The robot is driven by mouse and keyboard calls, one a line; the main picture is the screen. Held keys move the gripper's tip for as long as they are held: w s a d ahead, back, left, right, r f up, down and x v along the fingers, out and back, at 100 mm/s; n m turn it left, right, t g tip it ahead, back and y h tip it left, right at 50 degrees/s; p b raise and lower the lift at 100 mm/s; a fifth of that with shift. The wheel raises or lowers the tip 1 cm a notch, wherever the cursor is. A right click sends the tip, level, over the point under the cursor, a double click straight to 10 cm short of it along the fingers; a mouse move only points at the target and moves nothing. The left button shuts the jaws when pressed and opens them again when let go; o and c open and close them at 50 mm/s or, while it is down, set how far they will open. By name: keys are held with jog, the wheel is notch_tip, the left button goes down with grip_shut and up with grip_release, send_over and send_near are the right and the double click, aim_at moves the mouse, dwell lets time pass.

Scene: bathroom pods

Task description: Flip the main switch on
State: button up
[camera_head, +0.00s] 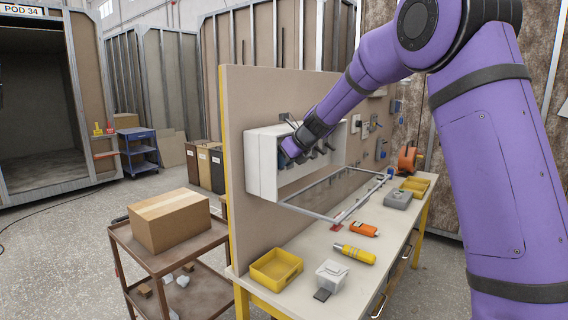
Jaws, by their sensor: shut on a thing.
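A white electrical box (262,166) is mounted on the upright beige board, with its clear framed cover (335,190) swung down below it. Several dark switches (328,147) stand in a row inside the box. My gripper (288,152) is at the left end of this row, inside the box opening, shut on what appears to be the main switch. The gripper and wrist hide that switch, so its position cannot be told.
The lowered cover juts out over the workbench (313,242). On the bench are yellow trays (276,267), an orange tool (364,230), a yellow tool (354,253) and a grey-white box (332,274). A cart with a cardboard box (169,220) stands left.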

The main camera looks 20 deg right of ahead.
jog(key=shift+r+g+h, duration=0.2)
jog(key=shift+g+h, duration=0.1)
jog(key=shift+g, duration=0.1)
dwell(0.4)
jog(key=o, duration=0.9)
jog(key=v, duration=1)
jog(key=shift+s+d+r, duration=0.1)
jog(key=shift+r, duration=0.25)
